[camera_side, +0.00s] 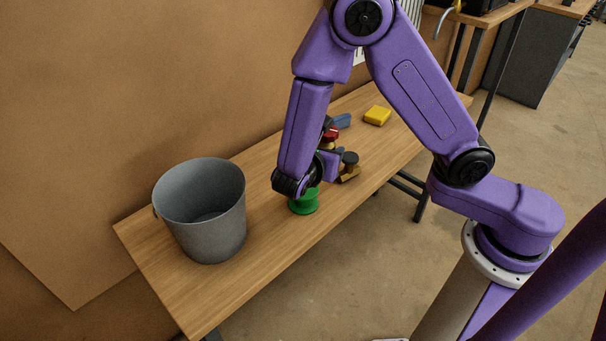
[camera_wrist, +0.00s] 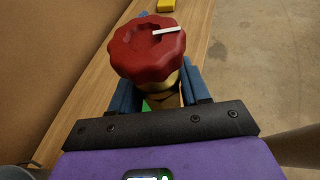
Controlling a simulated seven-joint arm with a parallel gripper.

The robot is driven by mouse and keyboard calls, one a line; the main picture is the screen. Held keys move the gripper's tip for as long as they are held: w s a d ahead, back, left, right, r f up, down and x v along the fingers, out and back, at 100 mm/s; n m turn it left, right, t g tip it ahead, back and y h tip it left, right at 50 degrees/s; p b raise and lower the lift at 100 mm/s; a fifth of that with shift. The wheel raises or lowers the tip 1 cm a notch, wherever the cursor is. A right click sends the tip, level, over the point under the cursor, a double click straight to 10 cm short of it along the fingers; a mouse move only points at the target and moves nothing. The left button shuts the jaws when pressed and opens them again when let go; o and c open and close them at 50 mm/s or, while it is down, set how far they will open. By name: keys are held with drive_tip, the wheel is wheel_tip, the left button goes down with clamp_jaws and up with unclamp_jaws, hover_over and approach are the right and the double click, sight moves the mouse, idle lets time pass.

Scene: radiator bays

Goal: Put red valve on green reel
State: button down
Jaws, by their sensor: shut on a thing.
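The red valve (camera_wrist: 148,50) has a scalloped red knob with a white mark and a brass body below. My gripper (camera_wrist: 160,95) is shut on its body, with a blue finger on each side. In the side view the red valve (camera_side: 330,135) shows only in part beside my wrist, above the table. The green reel (camera_side: 303,202) stands on the table below my wrist, partly covered by it. In the wrist view a bit of green shows below the valve; I cannot tell how far apart they are.
A grey bucket (camera_side: 204,215) stands at the table's left end. A brass-coloured part with a dark knob (camera_side: 350,160) is close right of my gripper. A blue object (camera_side: 342,121) and a yellow block (camera_side: 377,115) lie farther back. Bare wood (camera_side: 262,235) shows between bucket and reel.

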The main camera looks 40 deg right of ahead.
drive_tip(key=w+f, duration=0.4)
drive_tip(key=w+a+f, duration=0.1)
drive_tip(key=w+f, duration=0.1)
drive_tip(key=shift+f, duration=1.7)
drive_tip(key=shift+f, duration=0.15)
drive_tip(key=c, duration=0.5)
unclamp_jaws()
